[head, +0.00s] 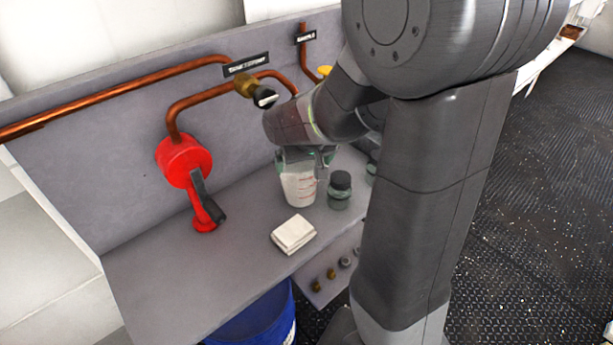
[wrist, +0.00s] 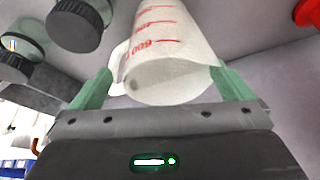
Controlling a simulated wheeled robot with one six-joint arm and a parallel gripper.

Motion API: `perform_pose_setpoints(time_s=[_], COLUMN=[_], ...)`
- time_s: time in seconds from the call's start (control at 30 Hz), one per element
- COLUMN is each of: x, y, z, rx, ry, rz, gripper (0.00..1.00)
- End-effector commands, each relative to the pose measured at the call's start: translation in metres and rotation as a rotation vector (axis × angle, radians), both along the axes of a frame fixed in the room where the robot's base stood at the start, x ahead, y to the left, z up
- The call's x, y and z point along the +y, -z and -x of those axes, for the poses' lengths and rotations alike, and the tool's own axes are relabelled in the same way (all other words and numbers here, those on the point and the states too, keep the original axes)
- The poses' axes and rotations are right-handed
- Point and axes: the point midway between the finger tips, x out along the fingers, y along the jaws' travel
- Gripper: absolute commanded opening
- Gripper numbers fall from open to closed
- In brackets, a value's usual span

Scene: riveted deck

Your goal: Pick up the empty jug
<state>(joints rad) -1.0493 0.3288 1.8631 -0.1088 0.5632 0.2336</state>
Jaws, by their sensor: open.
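The jug (head: 298,188) is white and translucent with red measuring marks, and stands on the grey bench below my arm. In the wrist view the jug (wrist: 168,50) fills the middle, with its handle on the left. My gripper (wrist: 165,85) is open, with one green finger on each side of the jug. The left finger is close to the handle; I cannot tell whether either finger touches. In the head view my gripper (head: 308,155) is at the top of the jug, and my arm partly hides it.
A dark-capped jar (head: 339,190) stands just right of the jug, with another partly hidden behind my arm. A folded white cloth (head: 293,234) lies in front. A red pump (head: 185,165) with a black handle is at left. Copper pipes run along the back panel. A blue drum (head: 262,322) is below.

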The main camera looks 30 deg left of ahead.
Motion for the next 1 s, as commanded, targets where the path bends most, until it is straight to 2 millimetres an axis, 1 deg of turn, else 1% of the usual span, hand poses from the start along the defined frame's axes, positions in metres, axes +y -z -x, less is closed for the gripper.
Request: perform_pose_setpoints(time_s=[0.17,0.4,0.5,0.6,0.83,0.87,1.0], x=[0.005,0.018,0.020,0.021,0.022,0.022,0.022], y=[0.009,0.035,0.043,0.047,0.047,0.047,0.047], z=[-0.002,-0.008,-0.010,-0.011,-0.011,-0.011,-0.011], rx=[0.001,0.002,0.001,0.001,0.001,0.001,0.001], ry=[-0.001,0.000,0.000,0.000,0.000,0.000,0.000], rz=[0.004,0.004,0.002,0.002,0.001,0.001,0.001], gripper=[1.00,1.00,1.00,1.00,1.00,0.96,0.69])
